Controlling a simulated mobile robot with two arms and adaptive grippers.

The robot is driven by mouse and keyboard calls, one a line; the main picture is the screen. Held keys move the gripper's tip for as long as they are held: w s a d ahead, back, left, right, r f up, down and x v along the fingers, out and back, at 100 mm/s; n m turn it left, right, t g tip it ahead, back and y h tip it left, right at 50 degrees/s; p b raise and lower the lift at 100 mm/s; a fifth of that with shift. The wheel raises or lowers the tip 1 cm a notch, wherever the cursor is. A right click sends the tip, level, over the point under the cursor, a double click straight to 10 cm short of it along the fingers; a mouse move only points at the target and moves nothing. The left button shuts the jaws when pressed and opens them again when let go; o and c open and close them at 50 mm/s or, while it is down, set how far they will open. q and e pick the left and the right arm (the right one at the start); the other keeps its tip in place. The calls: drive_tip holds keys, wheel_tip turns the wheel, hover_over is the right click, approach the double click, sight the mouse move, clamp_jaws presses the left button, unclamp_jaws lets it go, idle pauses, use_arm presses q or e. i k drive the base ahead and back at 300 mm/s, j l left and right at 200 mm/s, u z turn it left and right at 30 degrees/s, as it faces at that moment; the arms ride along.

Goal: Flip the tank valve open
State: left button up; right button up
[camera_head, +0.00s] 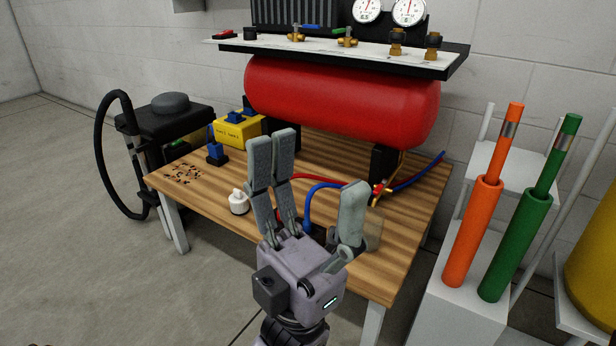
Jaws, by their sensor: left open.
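The red tank (340,100) lies level above the wooden table, under a white-topped shelf. Brass fittings sit on the shelf: one (296,33) left of the middle, one (347,38) near the middle, and two with black knobs (397,42) at the right. A small brass and red fitting (379,192) joins a red and a blue hose at the table's right; I cannot tell which fitting is the tank valve. My left gripper (312,168) is open and empty, fingers pointing up, in front of the tank and apart from it. My right gripper is not in view.
The wooden table (402,240) holds a yellow box (238,130), a white bottle (238,202) and scattered small bits (183,173). A black machine (165,115) stands left. Orange (472,232) and green (516,247) tubes stand right. Two gauges (408,11) top the shelf.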

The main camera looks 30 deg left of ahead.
sight(382, 185)
drive_tip(key=i+j+u, duration=0.25)
drive_tip(key=i+u, duration=0.2)
drive_tip(key=l+u, duration=0.15)
drive_tip(key=l, duration=1.15)
